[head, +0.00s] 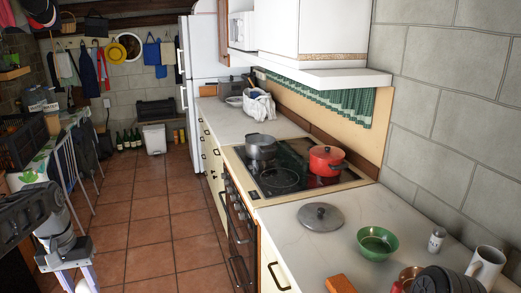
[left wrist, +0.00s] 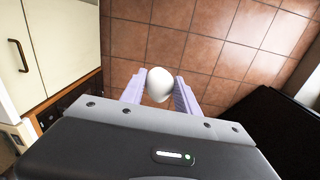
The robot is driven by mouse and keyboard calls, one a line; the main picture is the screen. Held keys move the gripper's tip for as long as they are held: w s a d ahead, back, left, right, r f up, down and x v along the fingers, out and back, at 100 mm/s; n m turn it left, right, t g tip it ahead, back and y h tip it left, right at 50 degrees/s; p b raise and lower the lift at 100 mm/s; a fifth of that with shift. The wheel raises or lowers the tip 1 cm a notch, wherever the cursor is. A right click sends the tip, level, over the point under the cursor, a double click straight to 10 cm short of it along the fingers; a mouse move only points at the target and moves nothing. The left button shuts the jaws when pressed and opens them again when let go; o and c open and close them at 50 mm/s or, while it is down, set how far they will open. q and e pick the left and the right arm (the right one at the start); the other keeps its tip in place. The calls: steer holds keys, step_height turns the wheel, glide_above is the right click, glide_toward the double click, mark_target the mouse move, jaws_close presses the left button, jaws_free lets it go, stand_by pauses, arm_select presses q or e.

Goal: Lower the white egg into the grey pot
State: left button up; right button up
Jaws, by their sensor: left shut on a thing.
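The white egg (left wrist: 160,84) is between the two pale fingers of my left gripper (left wrist: 159,90) in the left wrist view, with floor tiles far below it. In the head view my left gripper (head: 77,280) is at the lower left, over the floor and well away from the counter; the egg cannot be made out there. The grey pot (head: 261,147) stands on the back left of the black hob, apart from the gripper. Its inside is barely visible. My right gripper does not show.
A red lidded pot (head: 326,161) stands on the hob (head: 280,181). A grey lid (head: 320,216), green bowl (head: 378,243), shaker (head: 437,239) and white mug (head: 486,265) are on the near counter. The tiled floor between is clear.

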arm_select(q)
steer(key=d+f+m, duration=0.3)
steer(key=d+f, duration=1.9)
steer(key=f, duration=0.1)
steer(key=shift+s, duration=0.35)
